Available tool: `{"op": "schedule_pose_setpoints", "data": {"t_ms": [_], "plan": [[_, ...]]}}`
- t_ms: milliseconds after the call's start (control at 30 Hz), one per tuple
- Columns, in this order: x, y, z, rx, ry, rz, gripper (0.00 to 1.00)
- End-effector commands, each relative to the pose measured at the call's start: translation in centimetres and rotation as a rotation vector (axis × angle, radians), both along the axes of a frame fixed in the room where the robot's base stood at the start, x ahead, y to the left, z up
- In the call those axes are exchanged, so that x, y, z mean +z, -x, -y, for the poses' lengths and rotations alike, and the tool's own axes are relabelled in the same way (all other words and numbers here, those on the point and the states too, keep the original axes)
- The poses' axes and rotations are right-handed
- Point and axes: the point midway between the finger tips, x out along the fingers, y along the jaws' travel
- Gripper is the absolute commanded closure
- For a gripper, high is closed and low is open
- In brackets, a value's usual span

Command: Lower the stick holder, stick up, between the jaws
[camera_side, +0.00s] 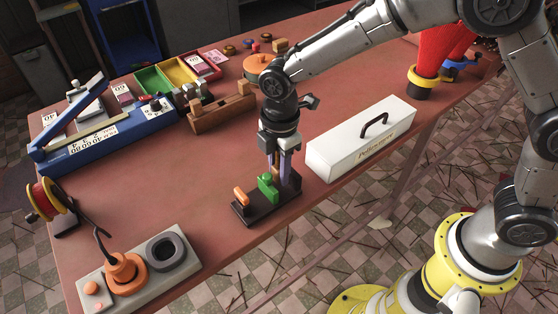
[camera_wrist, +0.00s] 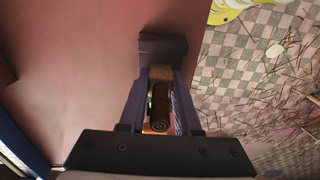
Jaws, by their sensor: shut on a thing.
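My gripper (camera_side: 281,176) points down over the right part of a dark clamp base (camera_side: 247,213) in the side view. It is shut on a narrow brown piece, the stick holder (camera_wrist: 161,74), seen between the fingers in the wrist view. A dark round-ended rod (camera_wrist: 160,112), seemingly the stick, extends from it toward the wrist camera, so it points up. A green block (camera_side: 268,187) and an orange handle (camera_side: 241,196) are on the clamp, left of my fingers. The fingers hide the holder's lower end and the jaws, so I cannot tell whether the holder touches them.
A white box with a black handle (camera_side: 360,141) stands close on the right. A wooden rack (camera_side: 222,113) is behind. A grey plate with an orange pot (camera_side: 125,270) lies at front left. The table's front edge is near the clamp; the table to its left is clear.

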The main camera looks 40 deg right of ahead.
Motion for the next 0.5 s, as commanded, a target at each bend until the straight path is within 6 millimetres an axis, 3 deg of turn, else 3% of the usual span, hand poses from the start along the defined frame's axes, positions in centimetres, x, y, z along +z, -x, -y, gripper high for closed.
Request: {"op": "schedule_pose_setpoints", "data": {"t_ms": [500], "plan": [[-3.1, 0.0, 0.0, 0.000, 0.000, 0.000, 1.00]]}}
